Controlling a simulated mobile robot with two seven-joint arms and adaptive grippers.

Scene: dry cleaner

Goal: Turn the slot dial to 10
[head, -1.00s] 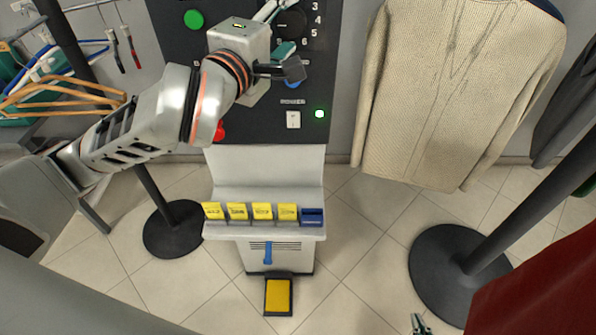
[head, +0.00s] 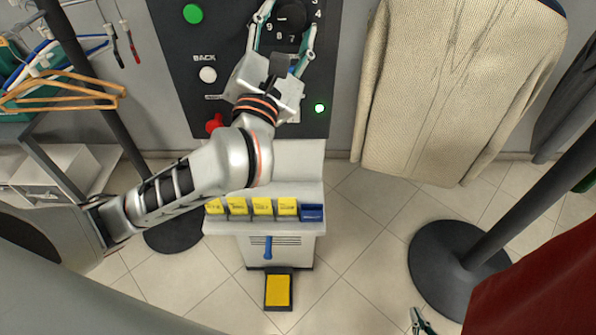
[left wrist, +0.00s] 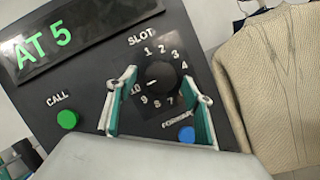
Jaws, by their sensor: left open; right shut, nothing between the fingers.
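The black slot dial (head: 290,17) is at the top of the dark panel. In the left wrist view the dial (left wrist: 162,76) sits inside a ring of numbers under the word SLOT, and a short pale mark on its left side seems to face the 10. A display (left wrist: 45,45) reads AT 5 in green. My left gripper (head: 285,25) is open, its teal fingers on either side of the dial; I cannot tell if they touch it. It also shows in the left wrist view (left wrist: 161,82). My right gripper (head: 419,322) is shut and empty at the bottom edge.
The panel has a green CALL button (left wrist: 67,120), a blue button (left wrist: 187,134), a white BACK button (head: 208,74) and a red button (head: 214,122). A beige knit garment (head: 455,95) hangs close on the right. Yellow tags (head: 262,207) stand on the ledge below.

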